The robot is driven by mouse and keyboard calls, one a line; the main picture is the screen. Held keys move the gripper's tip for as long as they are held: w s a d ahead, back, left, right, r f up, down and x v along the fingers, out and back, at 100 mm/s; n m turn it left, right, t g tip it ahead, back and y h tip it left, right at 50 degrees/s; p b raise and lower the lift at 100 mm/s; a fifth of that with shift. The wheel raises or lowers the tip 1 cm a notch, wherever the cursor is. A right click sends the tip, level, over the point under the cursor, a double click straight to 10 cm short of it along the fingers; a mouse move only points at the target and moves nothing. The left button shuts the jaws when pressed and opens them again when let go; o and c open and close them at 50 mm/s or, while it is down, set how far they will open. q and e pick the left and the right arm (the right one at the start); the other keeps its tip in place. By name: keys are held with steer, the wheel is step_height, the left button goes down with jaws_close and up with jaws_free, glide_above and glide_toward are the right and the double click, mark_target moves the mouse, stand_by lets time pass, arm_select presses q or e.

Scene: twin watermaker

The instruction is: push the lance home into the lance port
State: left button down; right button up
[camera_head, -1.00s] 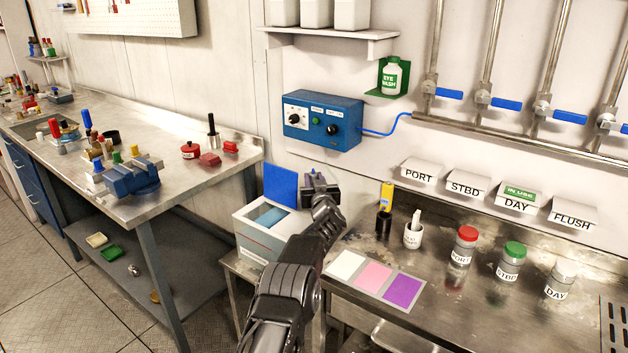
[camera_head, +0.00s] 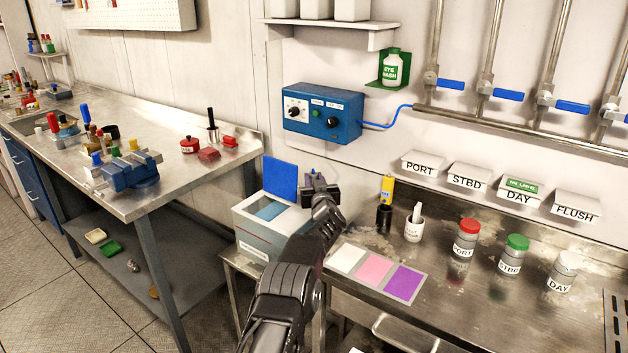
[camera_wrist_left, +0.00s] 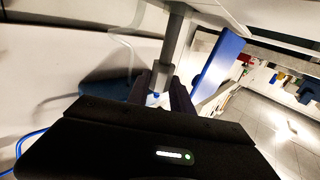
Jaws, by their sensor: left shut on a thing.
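My left gripper (camera_head: 318,184) is beside the white box with the raised blue lid, at the back left of the steel bench. In the left wrist view its dark fingers (camera_wrist_left: 160,92) are shut on a grey rod, which I take for the lance (camera_wrist_left: 174,45). A small blue piece shows between the fingers. The rod runs up the picture to a pale surface at the top edge. A clear hose loops beside it. I cannot make out the lance port or how deep the rod sits. In the head view the lance is hidden by the gripper. My right gripper is not in view.
The white box (camera_head: 258,235) has its blue lid (camera_head: 281,178) up; the lid also shows in the left wrist view (camera_wrist_left: 218,66). A blue control box (camera_head: 323,117) hangs on the wall above.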

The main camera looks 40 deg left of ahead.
arm_select(q)
steer(key=shift+f+b, duration=1.95)
steer(key=shift+f, duration=0.5)
steer(key=shift+s+d+f+b, duration=0.15)
steer(key=shift+f+b, duration=0.25)
steer(key=shift+f, duration=0.25)
steer(key=shift+r, duration=0.15)
steer(key=shift+r+p, duration=0.55)
steer(key=shift+r, duration=0.05)
steer(key=shift+r+p, duration=1.45)
steer(key=shift+r, duration=1.2)
step_height(320, 180, up, 9)
steer(key=p, duration=0.7)
